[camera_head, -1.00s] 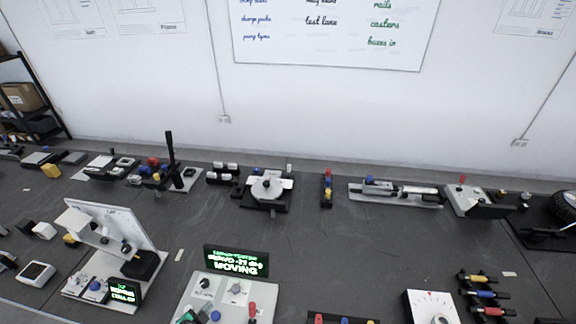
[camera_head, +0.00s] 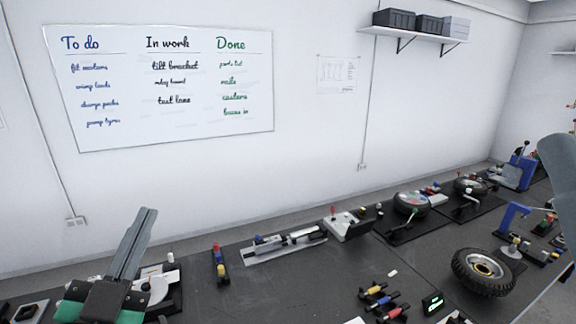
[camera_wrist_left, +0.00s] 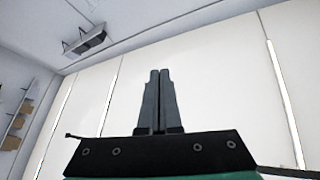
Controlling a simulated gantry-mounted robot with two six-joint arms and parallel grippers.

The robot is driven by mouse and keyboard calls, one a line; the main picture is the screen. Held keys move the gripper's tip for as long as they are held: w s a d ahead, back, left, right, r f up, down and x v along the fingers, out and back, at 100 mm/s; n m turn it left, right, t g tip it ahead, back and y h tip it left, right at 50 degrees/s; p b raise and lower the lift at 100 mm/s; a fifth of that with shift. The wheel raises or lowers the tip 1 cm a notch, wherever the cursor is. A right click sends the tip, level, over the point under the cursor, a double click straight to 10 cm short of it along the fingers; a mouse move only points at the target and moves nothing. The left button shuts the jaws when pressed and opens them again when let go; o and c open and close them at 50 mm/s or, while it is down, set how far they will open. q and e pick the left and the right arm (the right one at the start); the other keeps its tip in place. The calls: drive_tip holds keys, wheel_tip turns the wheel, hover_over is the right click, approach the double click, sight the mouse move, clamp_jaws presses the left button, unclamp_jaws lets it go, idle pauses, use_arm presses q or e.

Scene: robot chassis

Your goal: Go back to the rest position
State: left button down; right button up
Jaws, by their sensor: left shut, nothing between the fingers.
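My left gripper (camera_head: 146,213) shows at the lower left of the head view, raised above the bench with its grey fingers pointing up. In the left wrist view its two dark fingers (camera_wrist_left: 159,74) lie side by side, shut, with nothing between them. A grey, smooth part of what looks like my right arm shows at the right edge of the head view. My right gripper is not in view.
The dark bench (camera_head: 290,285) carries several fixtures. A grey device with a round disc (camera_head: 155,289) is partly hidden behind my left gripper. A linear rail unit (camera_head: 285,245) and a black wheel (camera_head: 482,271) stand farther right. A whiteboard (camera_head: 160,85) hangs behind.

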use_arm(q)
drive_tip(key=s+d+r+n+t+h, duration=0.1)
drive_tip(key=s+d+r+n+t, duration=0.1)
drive_tip(key=s+r, duration=0.5)
drive_tip(key=s+d+r+n+t+h, duration=0.2)
drive_tip(key=s+r+n, duration=0.1)
drive_tip(key=s+r, duration=0.4)
wheel_tip(320, 180, up, 15)
drive_tip(key=p, duration=1.5)
drive_tip(key=shift+w+a, duration=0.25)
drive_tip(key=shift+w, duration=0.2)
